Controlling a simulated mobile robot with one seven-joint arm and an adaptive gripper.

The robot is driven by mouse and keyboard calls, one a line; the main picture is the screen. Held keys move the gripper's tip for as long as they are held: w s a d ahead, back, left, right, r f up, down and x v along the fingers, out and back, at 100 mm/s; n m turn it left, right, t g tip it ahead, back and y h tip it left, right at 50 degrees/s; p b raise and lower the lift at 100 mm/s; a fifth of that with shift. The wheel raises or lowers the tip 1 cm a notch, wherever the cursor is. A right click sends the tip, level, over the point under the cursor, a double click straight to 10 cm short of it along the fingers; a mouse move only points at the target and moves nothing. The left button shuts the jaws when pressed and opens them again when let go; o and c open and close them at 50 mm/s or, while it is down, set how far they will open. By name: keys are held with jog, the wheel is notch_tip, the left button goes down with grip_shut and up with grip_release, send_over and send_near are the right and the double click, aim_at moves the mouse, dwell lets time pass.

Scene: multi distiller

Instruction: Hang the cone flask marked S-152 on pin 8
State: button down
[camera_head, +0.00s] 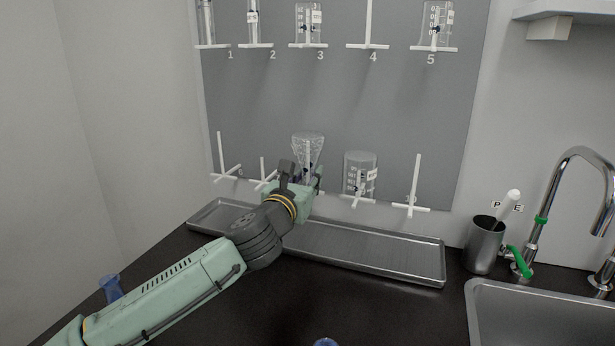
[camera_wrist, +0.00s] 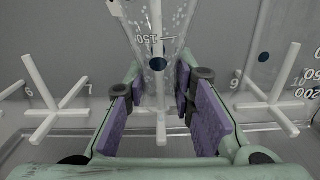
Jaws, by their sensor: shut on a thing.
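A clear cone flask (camera_head: 308,140) is upside down at the lower row of the board, its wide base up and its neck down. White pin 8 (camera_wrist: 156,60) stands upright in line with the flask, between pins 7 and 9. I cannot tell for sure whether it is inside the neck. Its number is hidden.
Empty pin 7 (camera_head: 263,172) is close on the left; empty pin 6 (camera_head: 222,158) is farther left. A beaker (camera_head: 360,165) hangs on pin 9, close on the right. Another empty pin (camera_head: 416,185) is farther right. A metal tray (camera_head: 400,262) lies below.

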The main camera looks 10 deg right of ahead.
jog(key=shift+f, duration=0.3)
jog(key=c, duration=1.3)
grip_release()
jog(key=v, duration=1.2)
